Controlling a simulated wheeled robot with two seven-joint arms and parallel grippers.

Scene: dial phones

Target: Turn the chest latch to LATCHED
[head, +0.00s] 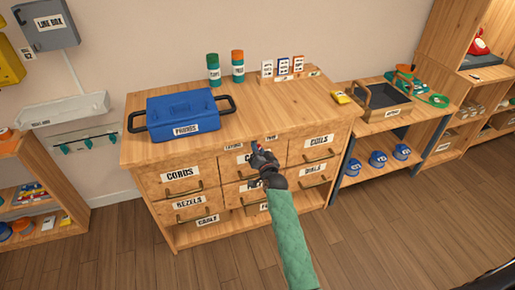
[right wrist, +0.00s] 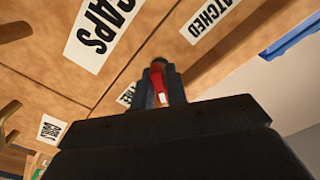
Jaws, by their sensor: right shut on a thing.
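The chest (head: 290,130) is a wooden drawer unit. On its front, below the top edge, are a LATCHED label (head: 233,147) at left and a FREE label (head: 271,138) at right. The right wrist view shows the LATCHED label (right wrist: 212,18) and part of the FREE label (right wrist: 126,95). The red latch (right wrist: 158,82), with a white mark, sits between my right gripper's fingers (right wrist: 161,80). In the head view my right gripper (head: 257,150) is at the chest front between the labels, shut on the latch and hiding most of it. My left gripper is out of view.
Labelled drawers with handles, including CORDS (head: 181,177) and DIALS (head: 313,169), lie around and below my right gripper. A blue PHONES case (head: 183,108) stands on the chest top. A lower bench with a tray (head: 384,98) stands at right.

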